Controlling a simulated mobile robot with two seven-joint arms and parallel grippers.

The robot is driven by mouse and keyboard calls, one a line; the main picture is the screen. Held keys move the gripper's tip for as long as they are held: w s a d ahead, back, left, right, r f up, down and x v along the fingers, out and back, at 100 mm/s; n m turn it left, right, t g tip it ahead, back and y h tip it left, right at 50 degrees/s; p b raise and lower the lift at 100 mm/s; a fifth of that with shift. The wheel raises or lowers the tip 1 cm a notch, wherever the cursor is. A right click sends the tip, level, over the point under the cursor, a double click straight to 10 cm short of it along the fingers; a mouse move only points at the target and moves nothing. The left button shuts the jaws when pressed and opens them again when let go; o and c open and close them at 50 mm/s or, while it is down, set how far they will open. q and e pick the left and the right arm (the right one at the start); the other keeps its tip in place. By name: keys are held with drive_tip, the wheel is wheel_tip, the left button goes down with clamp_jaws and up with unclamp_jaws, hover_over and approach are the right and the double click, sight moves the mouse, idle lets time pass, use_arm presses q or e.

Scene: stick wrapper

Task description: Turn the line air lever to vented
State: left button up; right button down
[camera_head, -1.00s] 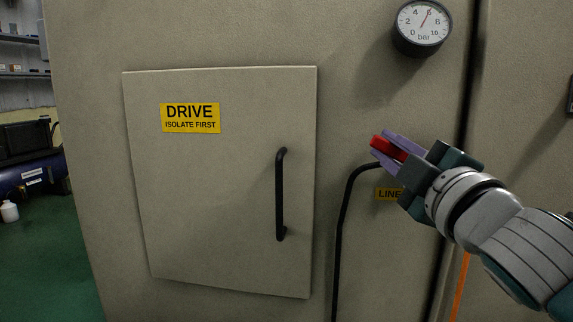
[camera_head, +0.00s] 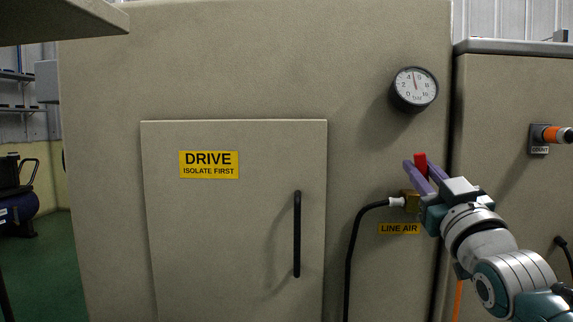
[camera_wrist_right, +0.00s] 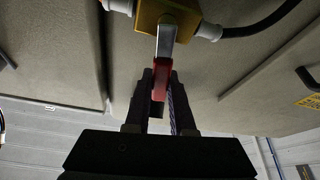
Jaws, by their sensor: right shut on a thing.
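The line air valve (camera_head: 411,200) is a brass-coloured body above the yellow LINE AIR label (camera_head: 399,229). Its red lever (camera_head: 421,160) points up, across the line of the black hose that enters from the left. My right gripper (camera_head: 419,167) has its purple fingers on either side of the lever and is shut on it. In the right wrist view the red handle (camera_wrist_right: 161,72) sits between the dark fingers, with its metal stem running to the yellow valve body (camera_wrist_right: 182,14). My left gripper is not in view.
A round pressure gauge (camera_head: 414,89) is above the valve; its needle stands near the top of the dial. A DRIVE door (camera_head: 230,240) with a black handle (camera_head: 297,235) is to the left. An orange-tipped COUNT fitting (camera_head: 552,135) is on the right cabinet.

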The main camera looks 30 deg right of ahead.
drive_tip(key=shift+s+d+r+m+g+h+p, duration=0.1)
drive_tip(key=shift+d+m+g+h+p, duration=0.15)
drive_tip(key=shift+m, duration=0.35)
drive_tip(key=shift+s+d+f+m+h, duration=0.1)
drive_tip(key=shift+m+h, duration=0.25)
drive_tip(key=shift+m, duration=0.25)
drive_tip(key=shift+s+d+r+m+g+h+p, duration=0.1)
drive_tip(key=shift+d+m+g+h+p, duration=0.15)
drive_tip(key=shift+m, duration=0.35)
drive_tip(key=c, duration=0.8)
unclamp_jaws()
drive_tip(key=shift+o, duration=0.2)
drive_tip(key=shift+s+a, duration=0.2)
drive_tip(key=shift+s, duration=0.05)
drive_tip(key=p+v, duration=0.2)
drive_tip(key=v, duration=0.7)
drive_tip(key=shift+s+f+p, duration=0.15)
drive_tip(key=shift+f+p, duration=0.1)
drive_tip(key=shift+p, duration=0.15)
